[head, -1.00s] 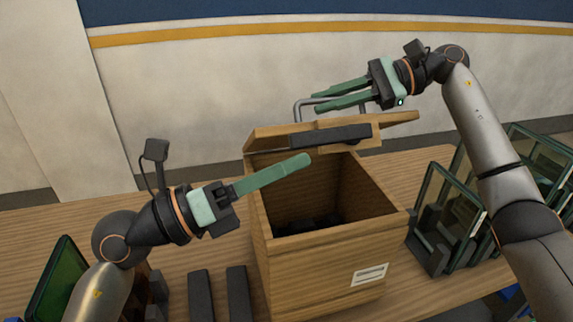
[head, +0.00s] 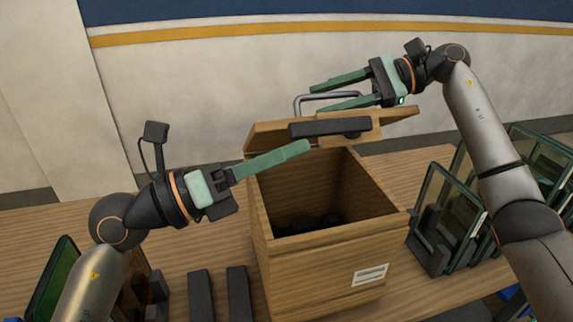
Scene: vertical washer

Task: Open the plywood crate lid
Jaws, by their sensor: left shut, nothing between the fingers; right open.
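The plywood crate (head: 325,262) stands on the table with its top open, and its dark inside shows. Its lid (head: 390,130) is raised at the back edge, tilted up, with a black bar and a grey wire handle (head: 312,101) on it. My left gripper (head: 304,148) is shut and empty, its green fingers above the crate's left rim and just in front of the lid's left part. My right gripper (head: 318,97) is open behind and above the lid, its fingers by the handle. I cannot tell whether either gripper touches the lid.
Glass panes in dark racks (head: 445,215) stand right of the crate. Two dark blocks (head: 238,292) lie at its front left, and a green-faced panel (head: 52,285) stands at the far left. The wooden table (head: 60,225) is clear at the back left.

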